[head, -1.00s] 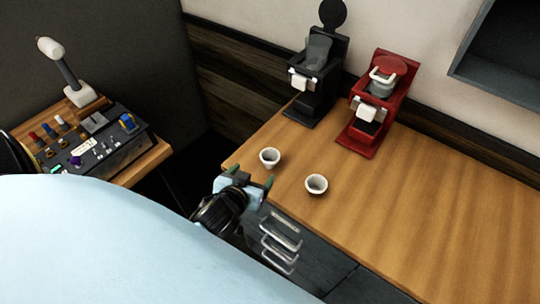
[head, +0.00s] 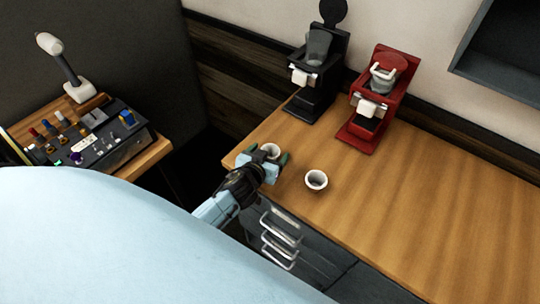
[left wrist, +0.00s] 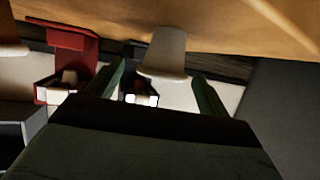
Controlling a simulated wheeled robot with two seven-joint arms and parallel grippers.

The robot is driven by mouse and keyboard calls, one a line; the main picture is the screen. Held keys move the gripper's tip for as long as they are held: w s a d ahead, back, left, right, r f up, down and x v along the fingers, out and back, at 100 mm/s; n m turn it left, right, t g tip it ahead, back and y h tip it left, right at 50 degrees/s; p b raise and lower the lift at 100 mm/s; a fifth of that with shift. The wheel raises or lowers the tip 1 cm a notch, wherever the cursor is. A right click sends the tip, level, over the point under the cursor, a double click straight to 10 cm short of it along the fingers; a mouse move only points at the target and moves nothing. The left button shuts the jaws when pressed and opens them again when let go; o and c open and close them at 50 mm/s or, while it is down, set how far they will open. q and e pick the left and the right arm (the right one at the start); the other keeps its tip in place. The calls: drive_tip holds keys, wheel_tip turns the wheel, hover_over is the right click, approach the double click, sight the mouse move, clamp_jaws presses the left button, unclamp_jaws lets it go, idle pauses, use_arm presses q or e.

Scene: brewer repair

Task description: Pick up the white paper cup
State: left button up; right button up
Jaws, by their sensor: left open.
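Two small white cups stand upright on the wooden table. One white cup (head: 271,149) is near the table's left edge, partly hidden by my left gripper (head: 264,157). My left gripper is open, with one green-tipped finger on each side of this cup. In the left wrist view, where the scene appears upside down, the cup (left wrist: 163,52) shows between and beyond the open fingers (left wrist: 159,88). I cannot tell whether the fingers touch it. The other white cup (head: 316,181) stands to the right of the gripper. My right gripper is not in view.
A black brewer (head: 315,85) and a red brewer (head: 378,105) stand at the back of the table (head: 430,200). The table's right side is clear. Drawers with metal handles (head: 280,240) are below its front edge. A side table at left holds a control box (head: 105,140).

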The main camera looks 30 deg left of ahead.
sight(273, 147)
use_arm(q)
drive_tip(key=x, duration=0.4)
drive_tip(key=shift+w, duration=0.15)
